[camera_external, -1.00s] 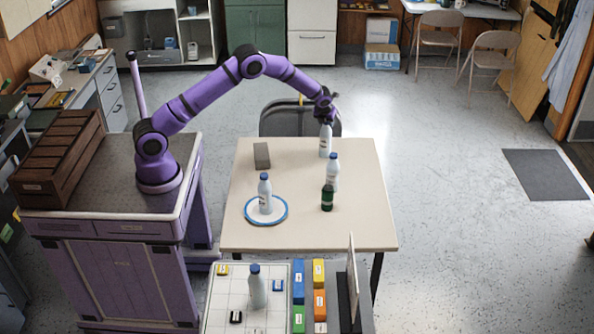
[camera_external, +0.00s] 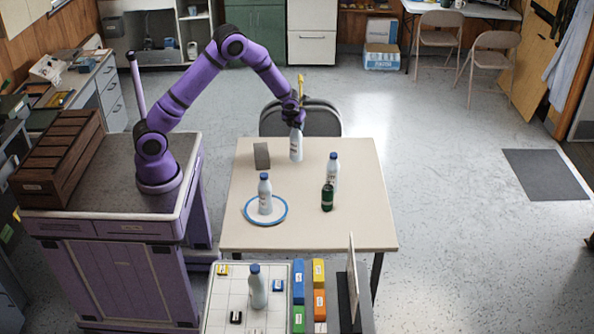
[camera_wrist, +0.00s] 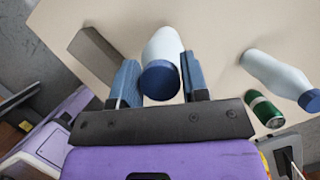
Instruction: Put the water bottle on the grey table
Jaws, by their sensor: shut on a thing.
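My gripper (camera_external: 294,120) is shut on a white bottle with a blue cap (camera_external: 296,147), held upright over the far middle of the beige table (camera_external: 300,232). In the wrist view the bottle (camera_wrist: 163,50) sits between the two blue fingers of my gripper (camera_wrist: 158,78). I cannot tell whether its base touches the tabletop. Similar blue-capped bottles stand at the table's right (camera_external: 333,172), on a blue-rimmed white plate (camera_external: 281,213), and on a gridded white board (camera_external: 240,300) at the front. Labels are too small to read, and no table is plainly grey.
A dark green can (camera_external: 327,198) stands close to the right bottle. A grey block (camera_external: 262,156) stands at the table's far left. Coloured boxes (camera_external: 319,301) and an upright panel (camera_external: 352,280) are at the front. The table's near right is clear.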

